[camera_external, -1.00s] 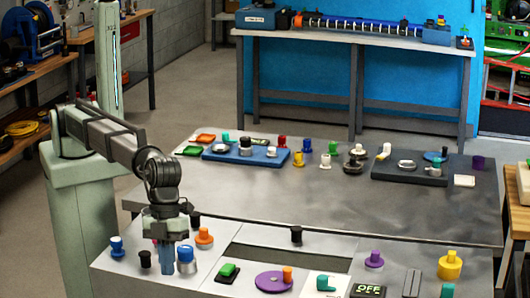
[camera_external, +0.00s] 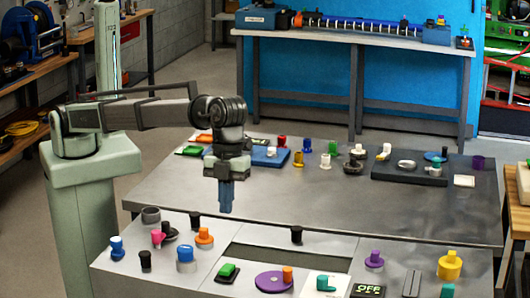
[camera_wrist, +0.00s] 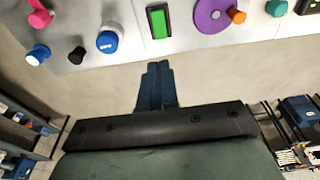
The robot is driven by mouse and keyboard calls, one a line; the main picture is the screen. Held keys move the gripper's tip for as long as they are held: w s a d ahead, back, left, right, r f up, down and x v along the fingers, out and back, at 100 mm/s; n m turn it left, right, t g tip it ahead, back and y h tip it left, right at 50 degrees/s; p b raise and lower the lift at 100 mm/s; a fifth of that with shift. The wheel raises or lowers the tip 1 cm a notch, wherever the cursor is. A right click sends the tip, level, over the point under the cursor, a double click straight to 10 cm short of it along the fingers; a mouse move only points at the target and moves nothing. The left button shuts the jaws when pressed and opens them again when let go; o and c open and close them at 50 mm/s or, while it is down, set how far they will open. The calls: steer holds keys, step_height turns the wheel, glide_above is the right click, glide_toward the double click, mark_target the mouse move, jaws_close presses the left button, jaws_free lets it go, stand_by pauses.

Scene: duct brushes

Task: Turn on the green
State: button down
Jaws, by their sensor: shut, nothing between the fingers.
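A green rocker switch (camera_external: 228,270) in a dark frame sits on the light front panel, left of the purple disc. The wrist view shows its green face (camera_wrist: 159,23) at the top, ahead of the fingertips. I cannot tell whether it is on or off. My gripper (camera_external: 225,210) is shut and empty, pointing down in the air above the panel. Its blue fingers (camera_wrist: 156,70) are together in the wrist view. Other green things are a teal knob (camera_external: 323,282) on a white plate, a green knob (camera_external: 446,291) at the front right and a green switch (camera_external: 190,151) at the back left.
Near the switch are a blue-and-white knob (camera_external: 186,262), an orange knob (camera_external: 204,237), a black knob (camera_external: 145,261) and the purple disc (camera_external: 268,282) with an orange peg. An "OFF" display (camera_external: 367,290) is at the front right. The grey tabletop (camera_external: 400,215) behind the panel is mostly clear.

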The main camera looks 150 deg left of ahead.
mark_target(226, 266)
steer(key=f, duration=0.4)
steer(key=w+d+f, duration=0.1)
steer(key=f, duration=0.8)
steer(key=shift+w+d+f, duration=0.25)
steer(key=shift+d+f, duration=0.05)
steer(key=shift+f, duration=0.1)
steer(key=shift+w+d+f, duration=0.1)
steer(key=shift+d+f, duration=0.05)
steer(key=shift+f, duration=0.3)
steer(key=shift+s+a, duration=0.7)
steer(key=shift+s, duration=0.05)
